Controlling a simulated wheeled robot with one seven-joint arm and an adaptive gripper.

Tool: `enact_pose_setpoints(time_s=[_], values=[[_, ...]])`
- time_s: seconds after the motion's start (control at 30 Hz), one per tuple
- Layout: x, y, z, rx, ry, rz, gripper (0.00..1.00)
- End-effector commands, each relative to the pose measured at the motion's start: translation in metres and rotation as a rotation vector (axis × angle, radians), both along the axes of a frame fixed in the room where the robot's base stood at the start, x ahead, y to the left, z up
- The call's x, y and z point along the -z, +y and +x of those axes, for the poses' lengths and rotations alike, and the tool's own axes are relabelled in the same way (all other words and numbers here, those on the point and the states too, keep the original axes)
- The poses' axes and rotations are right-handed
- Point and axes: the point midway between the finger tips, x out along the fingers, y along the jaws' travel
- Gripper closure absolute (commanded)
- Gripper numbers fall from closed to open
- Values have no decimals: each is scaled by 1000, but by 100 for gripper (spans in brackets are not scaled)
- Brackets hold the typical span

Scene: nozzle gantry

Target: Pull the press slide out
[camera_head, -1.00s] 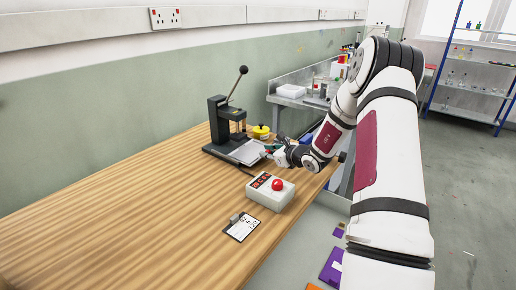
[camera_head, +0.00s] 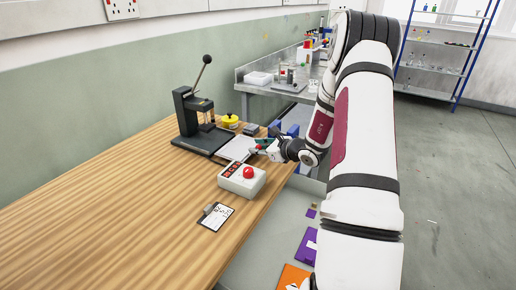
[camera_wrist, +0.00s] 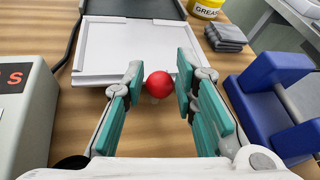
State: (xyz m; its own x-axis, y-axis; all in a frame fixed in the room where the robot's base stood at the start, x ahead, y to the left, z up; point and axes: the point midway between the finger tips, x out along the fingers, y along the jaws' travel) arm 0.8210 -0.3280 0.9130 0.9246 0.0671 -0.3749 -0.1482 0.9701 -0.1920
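The black lever press (camera_head: 188,122) stands at the back of the wooden table, its lever raised. Its slide, a flat pale plate (camera_head: 236,149), sticks well out from the black base toward the table's right edge. In the wrist view the plate (camera_wrist: 128,48) fills the upper middle, with a round red knob (camera_wrist: 158,84) at its front. In the head view my gripper (camera_head: 262,146) is at the slide's outer end; the knob is hard to make out there.
A control box with a red button (camera_head: 242,178) stands close to the left of my gripper in the wrist view. A blue holder (camera_wrist: 272,92) is close on the right. A yellow grease tub (camera_head: 230,121) and grey pads (camera_wrist: 226,38) lie behind. A card (camera_head: 216,215) lies in front.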

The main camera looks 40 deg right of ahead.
Motion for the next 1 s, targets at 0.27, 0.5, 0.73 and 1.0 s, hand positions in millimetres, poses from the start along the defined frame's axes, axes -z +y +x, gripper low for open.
enact_pose_setpoints(time_s=[0.27, 0.5, 0.73, 1.0], values=[[0, 0, -1, 0, 1, 0, 72], [-11, -3, -26, 3, 1, -1, 72], [-28, -6, -70, 3, 1, -2, 72], [-42, -8, -105, 1, 1, 0, 72]])
